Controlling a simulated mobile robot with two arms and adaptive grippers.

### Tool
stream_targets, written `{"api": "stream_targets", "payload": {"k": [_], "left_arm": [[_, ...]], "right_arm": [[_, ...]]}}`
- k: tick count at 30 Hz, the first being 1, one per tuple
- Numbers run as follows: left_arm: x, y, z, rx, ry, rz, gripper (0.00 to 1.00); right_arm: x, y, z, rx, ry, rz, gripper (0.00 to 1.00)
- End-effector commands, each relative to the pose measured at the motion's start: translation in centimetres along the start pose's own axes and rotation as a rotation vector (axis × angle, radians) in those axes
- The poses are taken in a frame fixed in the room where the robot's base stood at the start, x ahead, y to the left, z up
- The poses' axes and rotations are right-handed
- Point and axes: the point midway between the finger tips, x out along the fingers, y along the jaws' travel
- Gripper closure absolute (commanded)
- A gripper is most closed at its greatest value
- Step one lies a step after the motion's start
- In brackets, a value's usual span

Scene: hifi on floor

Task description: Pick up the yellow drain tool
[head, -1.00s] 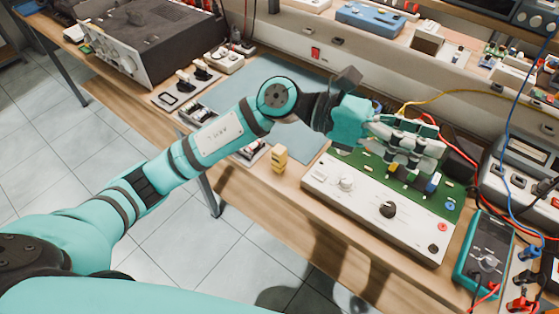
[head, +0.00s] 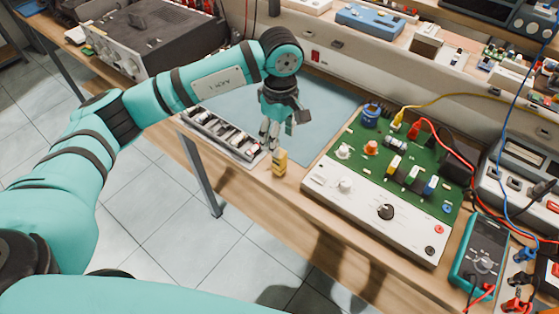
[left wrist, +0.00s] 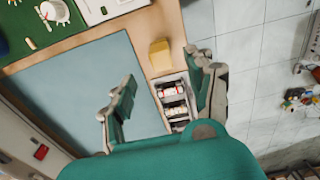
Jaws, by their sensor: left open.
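The yellow drain tool (head: 279,162) stands as a small upright yellow block near the front edge of the wooden bench. In the left wrist view it shows as a yellow block (left wrist: 160,55) ahead of my fingers, with bare bench around it. My left gripper (head: 273,139) points down just behind and slightly left of the tool, above it or the tray; the exact height is hard to tell. My right gripper is not in view.
A tray with small parts (head: 226,136) lies close left of the tool. A blue mat (head: 335,110) is behind. A green circuit board unit with a white panel (head: 335,193) stands to the right. A teal multimeter (head: 482,255) is farther right.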

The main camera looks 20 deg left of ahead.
Motion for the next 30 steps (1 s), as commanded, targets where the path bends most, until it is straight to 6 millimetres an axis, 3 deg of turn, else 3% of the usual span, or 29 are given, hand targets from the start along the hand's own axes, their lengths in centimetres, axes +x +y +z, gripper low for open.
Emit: {"api": "stream_targets", "payload": {"k": [4, 13, 21, 30], "left_arm": [[2.6, -0.1, 0.1, 0.0, -0.002, -0.004, 0.44], [4.9, -0.1, 0.1, 0.001, -0.002, -0.002, 0.44], [8.8, -0.2, 0.0, 0.0, -0.002, -0.001, 0.44], [9.4, -0.1, 0.0, 0.001, -0.002, 0.001, 0.44]], "right_arm": [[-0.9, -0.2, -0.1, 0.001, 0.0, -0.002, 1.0], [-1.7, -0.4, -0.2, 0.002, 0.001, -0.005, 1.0], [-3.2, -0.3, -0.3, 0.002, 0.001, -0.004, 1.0], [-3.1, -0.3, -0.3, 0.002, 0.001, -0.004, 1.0]]}}
